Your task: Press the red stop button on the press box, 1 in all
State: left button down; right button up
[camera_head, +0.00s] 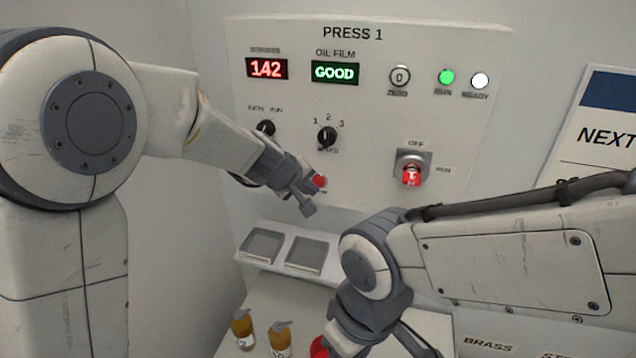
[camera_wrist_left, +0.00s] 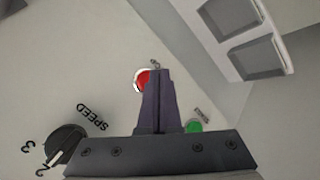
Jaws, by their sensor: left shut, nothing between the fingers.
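The press box (camera_head: 375,50) is a pale wall panel marked PRESS 1. The red stop button (camera_head: 319,181) sits low on it, partly behind my left gripper (camera_head: 306,196). In the left wrist view the red button (camera_wrist_left: 141,82) shows beside the tips of my left gripper (camera_wrist_left: 155,74), which cover part of it. The left fingers are shut with nothing between them. Whether they touch the button I cannot tell. A green button (camera_wrist_left: 193,126) shows beside the fingers in the wrist view. My right arm comes in from the right; its fingers are out of sight.
The panel also carries a SPEED knob (camera_head: 327,136), another black knob (camera_head: 265,128) and a red switch (camera_head: 411,174) marked OFF. A two-compartment tray (camera_head: 284,250) projects below. Bottles (camera_head: 243,330) and a red item (camera_head: 318,347) stand on the surface beneath.

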pick_arm(q)
jog(key=shift+w, duration=0.15)
dwell(0.5)
jog(key=shift+w+d, duration=0.15)
jog(key=shift+w, duration=0.15)
jog(key=shift+w+d, duration=0.1)
jog(key=shift+w, duration=0.25)
dwell(0.6)
jog(key=shift+s, duration=0.2)
jog(key=shift+s+a, duration=0.25)
jog(key=shift+s, duration=0.3)
jog(key=shift+s, duration=0.1)
jog(key=s, duration=0.1)
jog(key=s+a+b, duration=0.1)
jog(key=s, duration=0.1)
jog(key=s+b, duration=0.1)
jog(key=shift+s+a, duration=0.3)
